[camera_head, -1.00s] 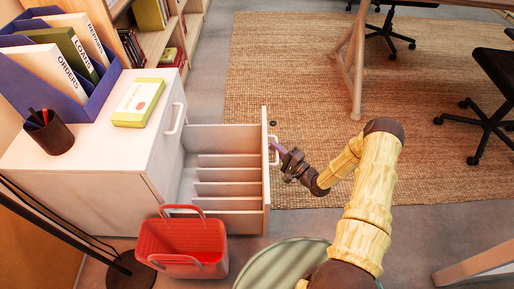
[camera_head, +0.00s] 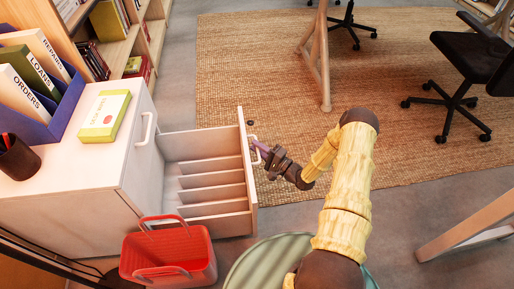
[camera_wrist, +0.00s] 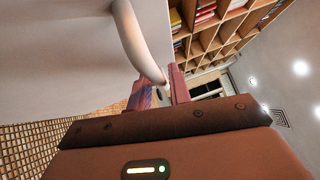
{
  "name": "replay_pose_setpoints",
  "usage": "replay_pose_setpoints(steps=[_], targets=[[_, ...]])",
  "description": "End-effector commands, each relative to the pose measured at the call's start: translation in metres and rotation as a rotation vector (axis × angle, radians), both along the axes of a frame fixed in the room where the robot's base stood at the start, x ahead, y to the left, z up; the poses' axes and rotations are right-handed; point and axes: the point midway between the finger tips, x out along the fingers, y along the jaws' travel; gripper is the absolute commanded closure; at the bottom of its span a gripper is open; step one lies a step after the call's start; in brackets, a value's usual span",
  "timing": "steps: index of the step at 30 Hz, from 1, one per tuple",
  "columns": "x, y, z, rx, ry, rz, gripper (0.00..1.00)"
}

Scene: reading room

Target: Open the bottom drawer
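The white cabinet (camera_head: 75,205) stands at the left. Its lower drawer (camera_head: 207,222) is pulled far out, showing an empty inside with several dividers. The drawer above it, with a white handle (camera_head: 147,128), is closed. My gripper (camera_head: 258,147) is at the open drawer's handle (camera_head: 252,143), on the outer side of its front. In the wrist view, the white curved handle (camera_wrist: 136,38) runs down between the two purple fingers of my gripper (camera_wrist: 162,92), which look closed around it. The exact contact is partly hidden.
A red basket (camera_head: 168,255) stands on the floor just in front of the open drawer. A round greenish surface (camera_head: 262,262) is at the bottom. The rug (camera_head: 290,70) beyond the drawer is mostly clear, with a table leg (camera_head: 318,60) and a black chair (camera_head: 470,60) on it.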

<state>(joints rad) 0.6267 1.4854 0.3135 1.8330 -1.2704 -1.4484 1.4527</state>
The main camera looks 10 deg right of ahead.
Motion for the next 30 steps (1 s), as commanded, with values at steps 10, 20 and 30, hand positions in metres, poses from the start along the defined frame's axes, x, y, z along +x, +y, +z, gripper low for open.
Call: replay_pose_setpoints(steps=[10, 20, 30], targets=[[-0.041, -0.034, -0.004, 0.0, 0.003, -0.002, 0.8], [-0.091, -0.076, -0.013, 0.0, 0.003, -0.001, 0.8], [-0.129, -0.107, -0.022, 0.0, 0.003, 0.002, 0.8]])
